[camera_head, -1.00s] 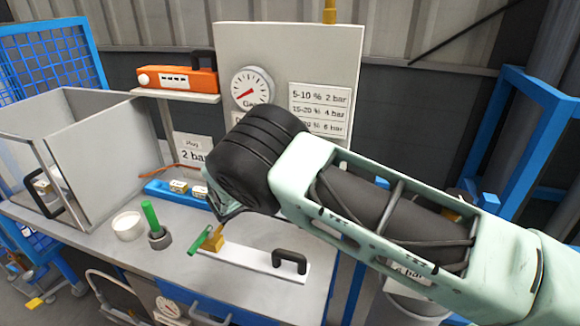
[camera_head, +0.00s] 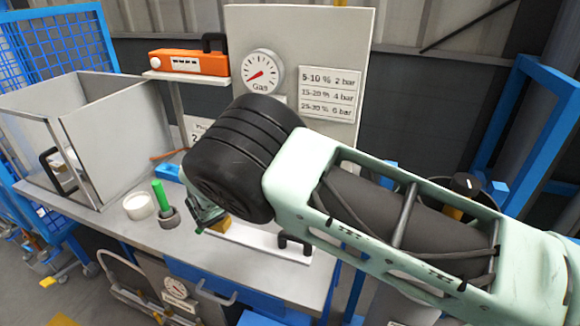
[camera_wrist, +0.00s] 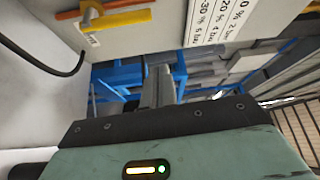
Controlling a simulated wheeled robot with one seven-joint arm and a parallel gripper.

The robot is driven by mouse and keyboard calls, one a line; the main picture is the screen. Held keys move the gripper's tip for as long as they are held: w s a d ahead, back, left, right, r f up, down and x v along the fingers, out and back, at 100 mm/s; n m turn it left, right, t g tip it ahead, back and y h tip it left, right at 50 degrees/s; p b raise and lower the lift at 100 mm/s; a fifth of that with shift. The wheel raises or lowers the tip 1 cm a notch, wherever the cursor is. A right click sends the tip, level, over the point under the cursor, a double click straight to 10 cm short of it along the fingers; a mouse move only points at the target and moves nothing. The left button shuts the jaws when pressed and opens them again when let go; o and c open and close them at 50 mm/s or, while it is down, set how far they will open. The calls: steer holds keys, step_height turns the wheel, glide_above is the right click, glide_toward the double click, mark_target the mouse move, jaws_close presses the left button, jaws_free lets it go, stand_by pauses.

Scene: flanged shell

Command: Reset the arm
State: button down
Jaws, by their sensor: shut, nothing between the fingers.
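My arm reaches in from the right of the head view over the bench, with its big black wrist joint in front of the gauge panel. My gripper (camera_wrist: 157,76) shows in the wrist view as grey fingers close together, with nothing between them. In the head view only part of the green gripper body shows below the black joint, and the fingertips cannot be made out. A white slide with a black handle (camera_head: 296,243) and a yellow block (camera_head: 218,224) lie on the bench beside the gripper, partly covered by the arm.
A green rod (camera_head: 162,194) stands in a dark ring beside a white cup (camera_head: 138,206). A grey open box (camera_head: 120,139) stands at the left. An orange device (camera_head: 188,62) sits on a shelf. The gauge panel (camera_head: 301,40) rises behind the arm. The bench front (camera_head: 135,232) is clear.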

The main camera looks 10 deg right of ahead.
stand_by(0.3)
steer(key=s+r+m+g+y, duration=0.2)
steer(key=s+m+y, duration=0.3)
steer(key=s+m, duration=0.6)
steer(key=s+r+m+g+y, duration=0.3)
steer(key=s+m+y, duration=0.3)
steer(key=s+m, duration=0.6)
steer(key=s+d+r+m+g+y, duration=0.1)
steer(key=s+r+m+g+y, duration=0.2)
steer(key=s+m+y, duration=0.3)
steer(key=s+m, duration=0.5)
steer(key=s, duration=0.3)
steer(key=shift+r, duration=0.3)
